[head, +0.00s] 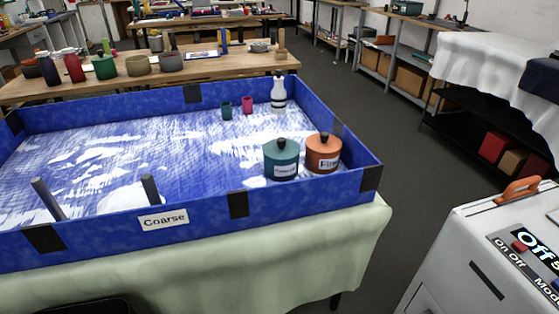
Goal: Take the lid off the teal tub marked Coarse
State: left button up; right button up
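The teal tub (281,162) stands in the front right part of the blue-walled tray, with its lid on. The lid is teal with a dark round knob (281,143). A white label (285,170) is on the tub's front, too small to read surely. An orange tub (323,154) marked "Fine" stands close to its right, also lidded with a dark knob. Neither of my grippers can be made out in the head view.
The blue tray (195,216) has a "Coarse" sign (163,219) on its front wall. Two dark bars (48,198) and a white mound (127,197) are at its front left. The tray's middle is clear.

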aim_at(281, 149)
jog(key=u, duration=0.55)
jog(key=k, duration=1.25)
jog(key=z, duration=0.4)
jog(key=i, duration=1.7)
jog(key=u, duration=0.75)
